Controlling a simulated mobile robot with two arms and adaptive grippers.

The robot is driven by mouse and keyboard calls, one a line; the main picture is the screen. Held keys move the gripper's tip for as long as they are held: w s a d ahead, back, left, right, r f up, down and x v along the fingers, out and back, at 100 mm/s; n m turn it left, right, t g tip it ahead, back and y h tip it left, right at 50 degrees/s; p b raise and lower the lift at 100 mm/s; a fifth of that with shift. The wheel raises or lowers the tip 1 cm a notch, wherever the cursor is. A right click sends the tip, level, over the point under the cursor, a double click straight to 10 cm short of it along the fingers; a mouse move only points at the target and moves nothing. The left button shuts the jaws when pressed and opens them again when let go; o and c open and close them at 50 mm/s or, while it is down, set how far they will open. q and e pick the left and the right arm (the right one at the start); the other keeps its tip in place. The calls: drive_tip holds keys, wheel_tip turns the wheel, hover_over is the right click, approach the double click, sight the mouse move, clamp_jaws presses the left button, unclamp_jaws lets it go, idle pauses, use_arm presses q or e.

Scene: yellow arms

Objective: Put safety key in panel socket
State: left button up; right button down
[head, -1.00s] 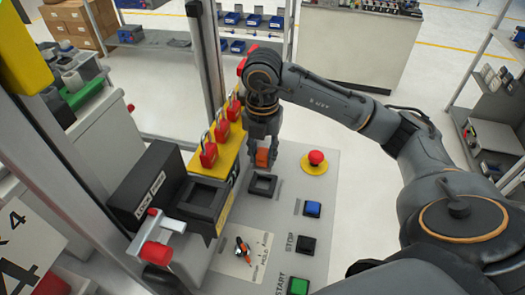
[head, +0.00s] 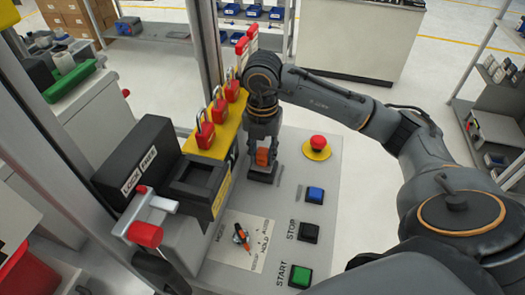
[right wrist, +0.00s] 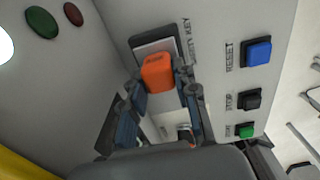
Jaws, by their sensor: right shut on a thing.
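The orange safety key (head: 262,157) is held between the fingers of my right gripper (head: 263,160). In the right wrist view the orange key (right wrist: 158,73) sits between the two fingertips of the right gripper (right wrist: 160,95), at the panel socket (right wrist: 150,46). In the head view the dark frame of the panel socket (head: 261,176) shows directly below the key. I cannot tell how deep the key is in the socket. My left gripper is not in view.
A red emergency button (head: 318,143) stands right of the socket. A blue button (head: 315,195), a black stop button (head: 309,232) and a green start button (head: 299,276) line the panel. Red padlocks (head: 205,130) hang on a yellow rack (head: 225,143) to the left. An orange-tipped selector knob (head: 241,236) is nearer.

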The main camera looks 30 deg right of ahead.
drive_tip(key=shift+f, duration=0.3)
drive_tip(key=c, duration=0.9)
unclamp_jaws()
drive_tip(key=shift+c, duration=0.2)
drive_tip(key=shift+r, duration=0.1)
drive_tip(key=shift+r, duration=3.95)
drive_tip(key=shift+r, duration=0.1)
